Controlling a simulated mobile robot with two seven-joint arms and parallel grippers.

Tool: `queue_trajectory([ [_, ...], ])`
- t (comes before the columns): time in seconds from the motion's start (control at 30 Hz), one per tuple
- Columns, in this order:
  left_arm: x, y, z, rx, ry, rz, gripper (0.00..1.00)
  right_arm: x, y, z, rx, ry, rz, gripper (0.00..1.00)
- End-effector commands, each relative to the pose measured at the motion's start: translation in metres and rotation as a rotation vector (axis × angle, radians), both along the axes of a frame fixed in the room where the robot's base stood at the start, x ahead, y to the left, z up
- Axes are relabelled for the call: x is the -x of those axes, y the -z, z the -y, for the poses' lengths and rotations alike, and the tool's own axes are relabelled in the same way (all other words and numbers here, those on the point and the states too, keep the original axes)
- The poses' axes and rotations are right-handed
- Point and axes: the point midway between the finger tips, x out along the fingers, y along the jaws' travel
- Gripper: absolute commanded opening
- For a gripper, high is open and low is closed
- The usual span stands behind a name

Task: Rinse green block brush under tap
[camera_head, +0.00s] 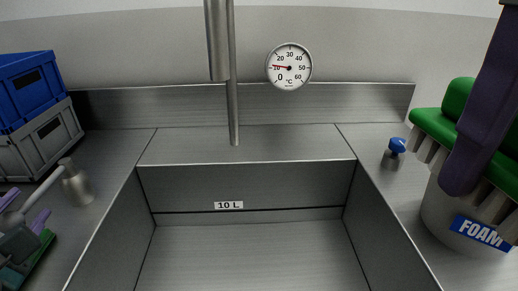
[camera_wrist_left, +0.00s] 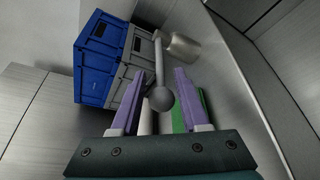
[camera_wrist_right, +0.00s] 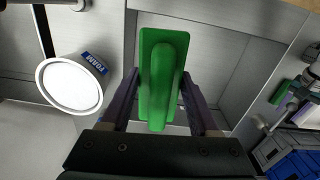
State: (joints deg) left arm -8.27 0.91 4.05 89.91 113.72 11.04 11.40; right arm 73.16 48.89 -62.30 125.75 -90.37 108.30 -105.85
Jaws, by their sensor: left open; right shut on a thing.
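The green block brush (camera_head: 440,125) is at the right of the head view, pale bristles down. My right gripper (camera_wrist_right: 160,88) is shut on it; the right wrist view shows the green block (camera_wrist_right: 158,70) between its purple fingers. The tap (camera_head: 218,45) is a grey vertical pipe above the steel basin (camera_head: 250,255); no water shows. A metal lever (camera_head: 45,187) with a ball end rises from a round valve body (camera_head: 78,187) left of the basin. My left gripper (camera_wrist_left: 157,88) is open, with the lever's ball (camera_wrist_left: 161,98) between its fingers, apparently touching neither.
A white FOAM bucket (camera_head: 440,215) stands on the right, partly behind the brush in the head view. A blue-knobbed valve (camera_head: 395,150) is near it. Blue and grey crates (camera_head: 28,85) stand left. Another green thing (camera_wrist_left: 205,105) lies under my left gripper. The basin looks empty.

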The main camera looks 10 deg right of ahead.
Motion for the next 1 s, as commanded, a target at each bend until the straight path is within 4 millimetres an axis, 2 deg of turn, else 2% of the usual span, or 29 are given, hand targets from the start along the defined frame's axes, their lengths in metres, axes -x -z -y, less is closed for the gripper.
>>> queue_trajectory([
  [0.1, -0.021, 0.006, -0.005, -0.002, 0.0, 0.002, 0.45, 0.0, 0.008, 0.0, 0.0, 0.0, 0.0, 0.1],
  [0.3, -0.039, 0.009, -0.01, 0.0, 0.0, 0.001, 0.45, 0.0, 0.012, 0.0, 0.0, 0.0, 0.0, 0.1],
  [0.63, -0.041, 0.009, -0.011, -0.001, 0.0, 0.0, 0.45, 0.0, 0.012, 0.0, 0.0, 0.0, 0.0, 0.1],
  [1.0, -0.041, 0.009, -0.011, -0.001, -0.001, -0.001, 0.03, 0.0, 0.012, 0.0, 0.0, 0.0, 0.0, 0.1],
])
